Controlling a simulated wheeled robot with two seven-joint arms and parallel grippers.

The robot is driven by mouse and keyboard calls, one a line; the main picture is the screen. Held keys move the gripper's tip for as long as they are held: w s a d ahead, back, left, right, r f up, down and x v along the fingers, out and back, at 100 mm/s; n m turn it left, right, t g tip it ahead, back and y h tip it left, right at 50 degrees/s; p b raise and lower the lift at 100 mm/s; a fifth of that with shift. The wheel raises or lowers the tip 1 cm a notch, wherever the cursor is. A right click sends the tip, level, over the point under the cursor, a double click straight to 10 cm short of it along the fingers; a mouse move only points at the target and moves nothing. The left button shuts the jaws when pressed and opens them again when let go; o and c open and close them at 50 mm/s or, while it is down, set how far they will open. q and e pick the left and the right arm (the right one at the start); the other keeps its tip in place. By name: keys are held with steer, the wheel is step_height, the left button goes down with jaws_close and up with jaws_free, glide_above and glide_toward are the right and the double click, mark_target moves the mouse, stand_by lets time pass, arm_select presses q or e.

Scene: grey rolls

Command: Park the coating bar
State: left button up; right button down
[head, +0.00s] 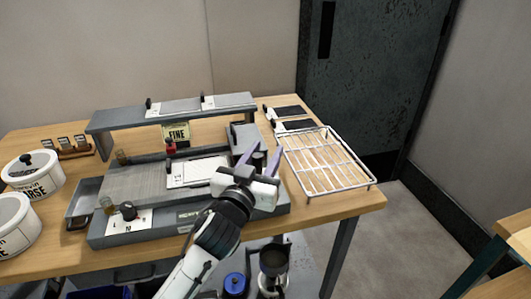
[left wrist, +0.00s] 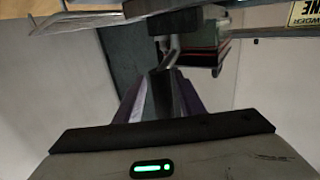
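My left gripper (head: 264,153) is over the right end of the grey coating bench (head: 130,186). Its purple fingers are apart, with a dark upright piece (head: 257,160) between them. The left wrist view also shows the fingers (left wrist: 160,84) on both sides of this dark piece; whether they touch it is unclear. I cannot tell for sure which part is the coating bar. A grey block (head: 243,133) stands just behind the gripper. A raised grey shelf (head: 130,117) runs along the back of the bench. My right gripper is not in view.
A white wire rack (head: 322,160) lies right of the gripper, with dark panels (head: 293,124) behind it. White tubs (head: 32,174) stand at the far left, near small bottles in a wooden holder (head: 70,147). A "FINE" sign (head: 176,133) stands under the shelf.

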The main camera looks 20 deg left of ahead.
arm_select(q)
steer(key=s, duration=0.9)
steer(key=shift+s+b, duration=0.15)
steer(key=shift+b, duration=0.25)
steer(key=shift+s, duration=0.5)
